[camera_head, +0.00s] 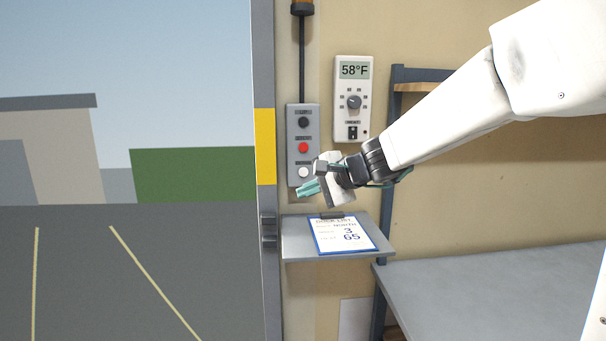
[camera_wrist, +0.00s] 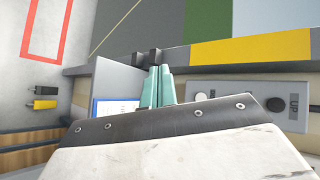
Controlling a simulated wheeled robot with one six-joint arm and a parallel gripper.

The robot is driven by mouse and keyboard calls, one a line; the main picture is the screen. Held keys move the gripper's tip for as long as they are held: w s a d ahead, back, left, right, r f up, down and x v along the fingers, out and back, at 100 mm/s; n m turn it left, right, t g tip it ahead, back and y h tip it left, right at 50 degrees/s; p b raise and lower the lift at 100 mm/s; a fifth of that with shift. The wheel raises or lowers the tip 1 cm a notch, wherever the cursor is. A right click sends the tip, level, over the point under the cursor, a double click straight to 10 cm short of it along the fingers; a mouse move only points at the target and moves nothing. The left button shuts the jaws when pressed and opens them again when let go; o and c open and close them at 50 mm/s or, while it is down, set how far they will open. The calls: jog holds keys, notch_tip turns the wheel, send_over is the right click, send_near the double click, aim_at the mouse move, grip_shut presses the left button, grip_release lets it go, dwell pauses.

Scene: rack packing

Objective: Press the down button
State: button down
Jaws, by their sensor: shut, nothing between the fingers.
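A grey button panel (camera_head: 291,150) hangs on the wall beside the door opening. It has a black button (camera_head: 303,122) at the top, a red button (camera_head: 303,147) in the middle and a white button (camera_head: 303,172) at the bottom. The labels are too small to read in the head view. My gripper (camera_head: 300,191), with teal fingers, is shut and empty just below the white button; I cannot tell whether it touches the panel. In the wrist view the fingers (camera_wrist: 157,85) are together, and the panel (camera_wrist: 244,105) lies to their right, partly hidden by the gripper body, with "UP" readable at its far end.
A small grey shelf (camera_head: 293,243) with a clipboard (camera_head: 343,236) sits just below my gripper. A thermostat (camera_head: 352,98) reading 58°F is on the wall at the upper right. A grey table (camera_head: 500,295) stands at the lower right. The yellow-marked door post (camera_head: 265,146) is left of the panel.

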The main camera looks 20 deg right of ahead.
aim_at(303, 172)
jog(key=w+d+f+m+t+h, duration=0.1)
jog(key=w+d+m, duration=0.2)
jog(key=w, duration=0.3)
jog(key=shift+w+d+m+t, duration=0.2)
jog(key=shift+w+m+t, duration=0.1)
jog(key=shift+w+m, duration=0.1)
jog(key=w+d, duration=0.1)
jog(key=w, duration=0.7)
jog(key=shift+w+d, duration=0.3)
jog(key=shift+d, duration=0.05)
jog(key=shift+w, duration=0.15)
dwell(1.4)
jog(key=shift+w, duration=0.25)
